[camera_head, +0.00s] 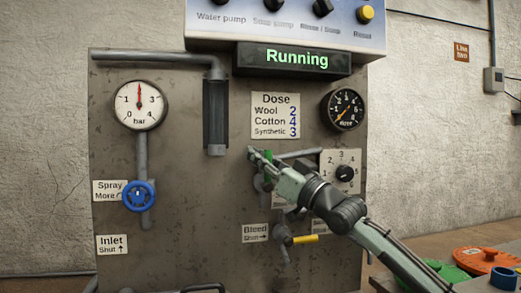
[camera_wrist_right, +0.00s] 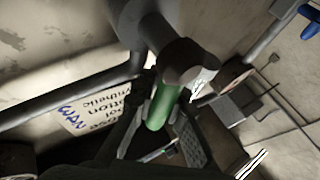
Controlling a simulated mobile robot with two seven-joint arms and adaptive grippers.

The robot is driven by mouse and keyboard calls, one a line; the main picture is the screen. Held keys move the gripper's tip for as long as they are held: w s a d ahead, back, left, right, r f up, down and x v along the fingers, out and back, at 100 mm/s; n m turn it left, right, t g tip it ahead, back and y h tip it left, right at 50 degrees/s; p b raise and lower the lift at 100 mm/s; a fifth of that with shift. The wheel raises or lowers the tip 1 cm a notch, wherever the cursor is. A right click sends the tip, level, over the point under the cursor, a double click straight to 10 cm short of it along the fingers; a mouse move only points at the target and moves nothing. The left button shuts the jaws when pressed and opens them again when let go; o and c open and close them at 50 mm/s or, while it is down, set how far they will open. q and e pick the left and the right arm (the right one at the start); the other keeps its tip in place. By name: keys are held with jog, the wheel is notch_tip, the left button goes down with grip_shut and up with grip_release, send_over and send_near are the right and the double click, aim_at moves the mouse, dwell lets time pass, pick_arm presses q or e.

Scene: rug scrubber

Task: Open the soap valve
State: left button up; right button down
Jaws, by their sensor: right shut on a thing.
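A green valve handle (camera_head: 268,157) is on the panel below the dose chart, mostly hidden behind my right gripper. In the right wrist view the green handle (camera_wrist_right: 161,106) lies between the two fingers, with a grey pipe fitting behind it. I take it for the soap valve, but no readable label confirms this. My right gripper (camera_head: 264,158) is shut on the green handle. My left gripper is not in view.
A yellow bleed valve handle (camera_head: 304,239) sits just below my right arm. A dose dial (camera_head: 345,172) is close on the right. A blue spray handwheel (camera_head: 138,196) is at the left. The display (camera_head: 294,60) reads "Running".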

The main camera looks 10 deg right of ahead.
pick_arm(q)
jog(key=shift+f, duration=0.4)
pick_arm(e)
jog(key=shift+a+f, duration=0.1)
jog(key=shift+n, duration=0.3)
jog(key=c, duration=1.8)
grip_release()
jog(key=v, duration=1.2)
